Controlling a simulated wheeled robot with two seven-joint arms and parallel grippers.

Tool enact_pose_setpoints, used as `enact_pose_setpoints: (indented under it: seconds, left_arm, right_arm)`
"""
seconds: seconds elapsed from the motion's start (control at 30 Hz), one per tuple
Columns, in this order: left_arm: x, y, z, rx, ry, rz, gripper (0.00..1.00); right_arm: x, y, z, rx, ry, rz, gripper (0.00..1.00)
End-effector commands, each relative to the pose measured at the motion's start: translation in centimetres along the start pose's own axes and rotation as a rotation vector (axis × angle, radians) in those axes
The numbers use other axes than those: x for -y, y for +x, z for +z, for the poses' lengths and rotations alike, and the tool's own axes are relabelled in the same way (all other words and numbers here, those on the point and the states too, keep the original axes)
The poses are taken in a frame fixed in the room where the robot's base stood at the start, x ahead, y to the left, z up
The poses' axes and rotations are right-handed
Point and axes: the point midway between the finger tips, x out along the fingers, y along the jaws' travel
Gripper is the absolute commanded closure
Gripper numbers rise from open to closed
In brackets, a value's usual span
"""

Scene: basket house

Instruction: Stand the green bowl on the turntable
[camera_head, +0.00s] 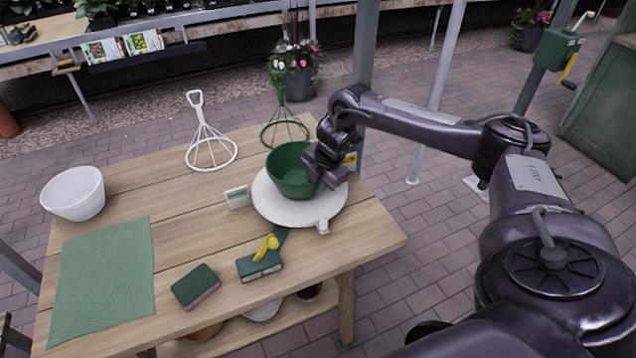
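My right gripper (318,178) is at the bowl's right rim, pointing down and covering part of that rim. Its fingertips are dark and small here, so I cannot tell whether they are closed on the rim or apart. My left gripper is not in view.
On the wooden table are a white bowl (74,194), a green cloth (103,278), a sponge (196,287), a green block with a yellow handle (260,265), a small card (237,198), and white (211,150) and green (284,130) wire stands. The front right tabletop is clear.

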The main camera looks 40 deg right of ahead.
Motion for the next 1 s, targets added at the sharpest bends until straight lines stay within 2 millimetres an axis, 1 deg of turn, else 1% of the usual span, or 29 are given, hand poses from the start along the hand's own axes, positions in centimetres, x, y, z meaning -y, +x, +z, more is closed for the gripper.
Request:
enact_pose_setpoints:
  seconds: [0.07, 0.1, 0.23, 0.5, 0.63, 0.77, 1.0]
  left_arm:
    - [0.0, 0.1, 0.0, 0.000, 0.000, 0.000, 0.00]
    - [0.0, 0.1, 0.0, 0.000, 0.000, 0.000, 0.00]
    - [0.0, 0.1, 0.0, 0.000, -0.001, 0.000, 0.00]
    - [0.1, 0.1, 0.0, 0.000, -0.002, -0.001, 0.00]
    - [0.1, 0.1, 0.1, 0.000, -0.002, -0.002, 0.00]
    - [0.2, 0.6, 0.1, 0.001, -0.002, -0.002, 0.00]
    - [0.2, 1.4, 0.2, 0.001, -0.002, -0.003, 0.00]
  right_arm:
    - [0.1, 0.3, 0.0, 0.000, 0.000, 0.000, 1.00]
    - [0.1, 0.2, 0.0, 0.000, 0.000, 0.000, 0.93]
    - [0.1, 0.2, 0.0, 0.000, 0.000, 0.000, 0.76]
    - [0.1, 0.2, 0.0, 0.000, 0.000, 0.000, 0.75]
    - [-0.1, -0.6, 0.1, 0.001, 0.000, 0.002, 0.75]
    - [-0.1, -2.6, 0.1, 0.001, 0.000, 0.005, 0.75]
    - [-0.1, -7.9, 0.0, 0.000, -0.001, 0.005, 0.75]
